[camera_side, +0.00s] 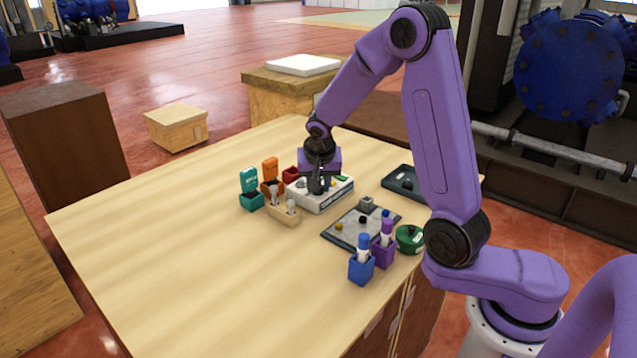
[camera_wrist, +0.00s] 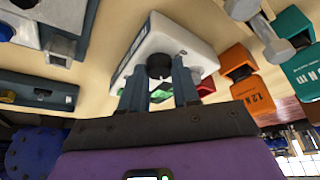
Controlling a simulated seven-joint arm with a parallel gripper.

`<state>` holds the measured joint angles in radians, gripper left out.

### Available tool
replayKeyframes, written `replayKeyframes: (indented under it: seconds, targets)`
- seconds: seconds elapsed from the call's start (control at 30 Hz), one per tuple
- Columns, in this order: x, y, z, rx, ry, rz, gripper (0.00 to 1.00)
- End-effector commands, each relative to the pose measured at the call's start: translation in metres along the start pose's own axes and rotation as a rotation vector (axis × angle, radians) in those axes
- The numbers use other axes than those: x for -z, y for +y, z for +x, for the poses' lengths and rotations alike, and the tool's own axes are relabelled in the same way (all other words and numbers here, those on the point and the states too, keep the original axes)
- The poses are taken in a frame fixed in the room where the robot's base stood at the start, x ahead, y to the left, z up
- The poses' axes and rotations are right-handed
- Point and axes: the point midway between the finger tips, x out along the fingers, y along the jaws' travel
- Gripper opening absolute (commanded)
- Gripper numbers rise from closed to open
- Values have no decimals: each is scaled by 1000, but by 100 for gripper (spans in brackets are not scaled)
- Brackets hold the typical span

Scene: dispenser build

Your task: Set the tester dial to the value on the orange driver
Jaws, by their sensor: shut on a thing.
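The white tester (camera_side: 329,198) stands on the table under my gripper (camera_side: 316,187). In the wrist view, the tester (camera_wrist: 181,37) has a black round dial (camera_wrist: 159,66) at its near part. My gripper's two fingers (camera_wrist: 160,84) are on either side of the dial and shut on it. The dial's setting cannot be read. The orange driver (camera_side: 270,169) stands upright in an orange holder left of the tester.
A teal driver (camera_side: 249,182) stands beside the orange one. A wooden block with bolts (camera_side: 283,215) is in front of the tester. A grey board (camera_side: 345,228), dark tray (camera_side: 403,184), green round container (camera_side: 410,238) and blue and purple holders are to the right. The left table is clear.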

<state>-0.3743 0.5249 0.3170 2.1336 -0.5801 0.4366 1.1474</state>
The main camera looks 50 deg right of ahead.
Motion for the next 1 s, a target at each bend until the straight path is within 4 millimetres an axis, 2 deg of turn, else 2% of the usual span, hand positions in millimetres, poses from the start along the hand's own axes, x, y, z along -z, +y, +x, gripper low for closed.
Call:
replayKeyframes:
  seconds: [0.27,0.3,0.37,0.77,0.87,1.0]
  targets:
    - [0,0,0,0,-1,3,0]
    - [0,0,0,0,-1,3,34]
    - [0,0,0,0,-1,2,53]
    - [0,0,-4,0,1,1,55]
    - [1,-1,-14,2,4,2,55]
    - [1,-1,-37,4,5,2,55]
